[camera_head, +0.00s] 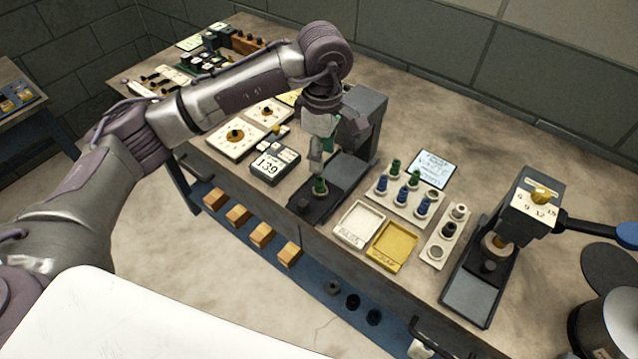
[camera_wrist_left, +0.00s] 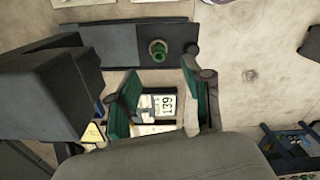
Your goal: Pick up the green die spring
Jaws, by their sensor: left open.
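A green die spring (camera_head: 320,186) stands upright on the dark base of a press-like device (camera_head: 350,168), near the table's front edge. In the left wrist view the green spring (camera_wrist_left: 157,48) stands on the dark plate, beyond the fingertips. My left gripper (camera_head: 318,160) points down just above the spring in the head view. In the left wrist view its two green-lined fingers (camera_wrist_left: 160,88) are spread with nothing between them. Two more green springs (camera_head: 395,167) stand in a white rack among blue ones. My right gripper is out of view.
Right of the press are a white rack (camera_head: 408,207), a white tray (camera_head: 360,224) and a yellow tray (camera_head: 394,245). A display reading 139 (camera_head: 275,166) stands to the left. A second press (camera_head: 480,270) with a blue-ended lever stands at the right.

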